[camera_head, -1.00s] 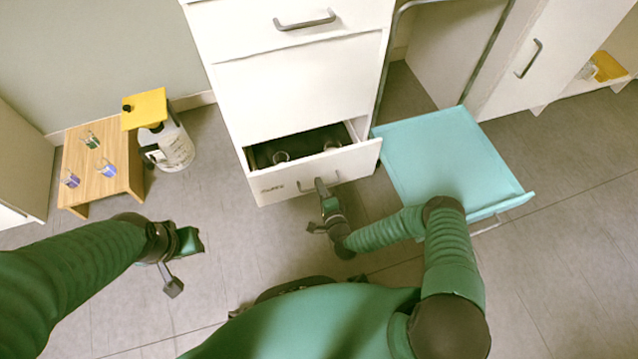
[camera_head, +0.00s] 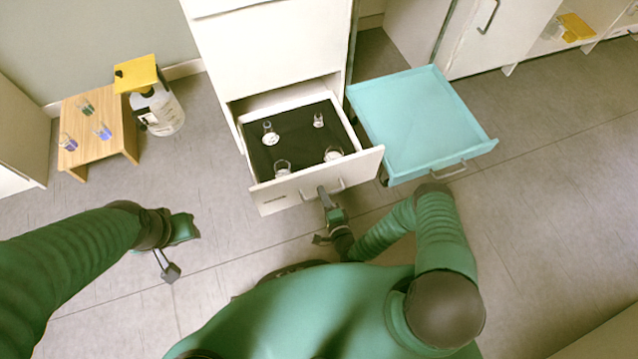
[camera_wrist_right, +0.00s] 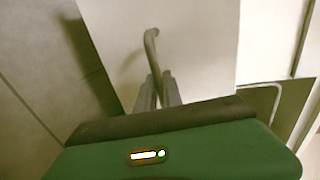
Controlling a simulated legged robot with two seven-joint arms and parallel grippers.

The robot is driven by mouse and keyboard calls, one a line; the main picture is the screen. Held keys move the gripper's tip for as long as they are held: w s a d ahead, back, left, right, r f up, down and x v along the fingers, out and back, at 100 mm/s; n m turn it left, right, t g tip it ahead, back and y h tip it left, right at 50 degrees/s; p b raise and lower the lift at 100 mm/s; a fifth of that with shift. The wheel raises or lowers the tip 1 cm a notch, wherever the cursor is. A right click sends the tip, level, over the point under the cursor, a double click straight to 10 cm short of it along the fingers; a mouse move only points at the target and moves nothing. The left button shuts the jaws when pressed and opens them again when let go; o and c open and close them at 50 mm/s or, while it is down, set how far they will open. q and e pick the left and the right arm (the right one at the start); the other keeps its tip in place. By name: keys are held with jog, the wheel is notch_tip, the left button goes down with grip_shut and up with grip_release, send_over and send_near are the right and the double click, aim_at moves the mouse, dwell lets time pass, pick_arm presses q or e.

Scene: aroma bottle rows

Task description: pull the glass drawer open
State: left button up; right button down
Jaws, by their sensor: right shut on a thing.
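The glass drawer (camera_head: 280,196) is the low drawer of the white cabinet, and it stands well out from the cabinet. Several clear glass vessels stand on its dark liner (camera_head: 296,147). My right gripper (camera_head: 325,194) is shut on the drawer's grey bar handle (camera_head: 338,186) at the drawer front. The right wrist view shows the handle (camera_wrist_right: 152,45) running down between the two fingers (camera_wrist_right: 158,90). My left gripper (camera_head: 182,245) hangs over the floor at the left, away from the drawer; its finger opening is not clear.
A turquoise tray-like surface (camera_head: 420,120) with a handle sits right of the drawer, close to it. A small wooden stand (camera_head: 84,148) with several coloured vessels and a bottle with a yellow top (camera_head: 160,115) are at the left. Floor in front is free.

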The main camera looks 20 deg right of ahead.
pick_arm(q)
jog(key=shift+r, duration=0.25)
pick_arm(e)
jog(key=shift+s+f, duration=0.15)
jog(key=shift+s, duration=0.9)
jog(key=c, duration=1.5)
grip_release()
jog(key=shift+w, duration=0.1)
